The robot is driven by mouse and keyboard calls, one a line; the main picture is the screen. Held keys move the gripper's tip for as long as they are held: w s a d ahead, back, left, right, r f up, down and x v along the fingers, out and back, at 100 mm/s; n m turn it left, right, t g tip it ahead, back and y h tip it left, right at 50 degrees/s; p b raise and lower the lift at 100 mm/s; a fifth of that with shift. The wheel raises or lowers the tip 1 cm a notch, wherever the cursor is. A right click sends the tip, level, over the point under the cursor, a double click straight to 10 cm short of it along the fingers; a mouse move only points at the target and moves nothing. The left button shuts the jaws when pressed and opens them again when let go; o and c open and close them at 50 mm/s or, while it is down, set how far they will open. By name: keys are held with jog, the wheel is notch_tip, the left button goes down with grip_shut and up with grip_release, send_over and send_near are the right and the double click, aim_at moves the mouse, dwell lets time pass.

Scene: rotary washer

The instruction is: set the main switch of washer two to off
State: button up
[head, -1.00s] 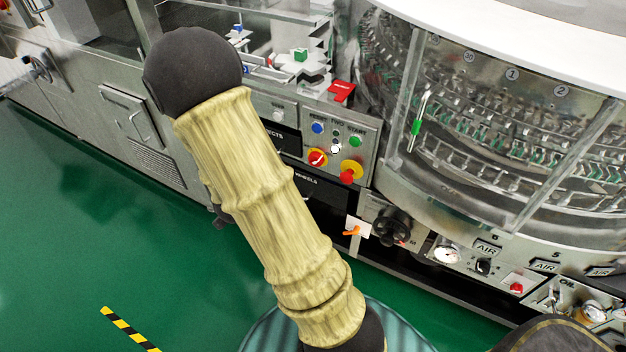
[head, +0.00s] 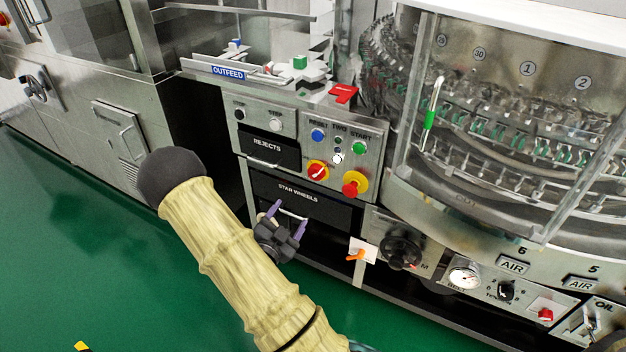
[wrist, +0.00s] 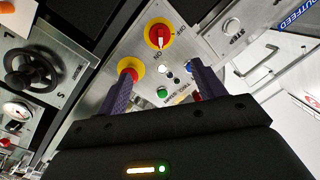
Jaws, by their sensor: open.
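The main switch (head: 318,171) is a red rotary knob on a yellow plate, on the steel panel marked TWO. It shows near the top of the wrist view (wrist: 158,35), where its white mark appears to point toward ON, with OFF off to the right. My gripper (head: 286,218) is open and empty, below and left of the switch in the head view, in front of the STAR WHEELS drawer area. In the wrist view my two fingers (wrist: 162,70) point toward the panel, with the switch beyond their tips, not between them. No contact shows.
A red emergency stop on yellow (head: 355,183) sits right of the switch. A blue RESET button (head: 318,134) and green START button (head: 359,148) are above. The STAR WHEELS drawer (head: 300,197) has a protruding handle. A black handwheel (head: 401,249) is lower right. Green floor lies open at left.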

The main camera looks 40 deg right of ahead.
aim_at(314, 177)
jog(key=b+x, duration=0.1)
jog(key=x, duration=1.6)
jog(key=shift+w+d, duration=0.1)
jog(key=shift+d, duration=0.1)
jog(key=shift+c, duration=0.2)
jog(key=c, duration=1)
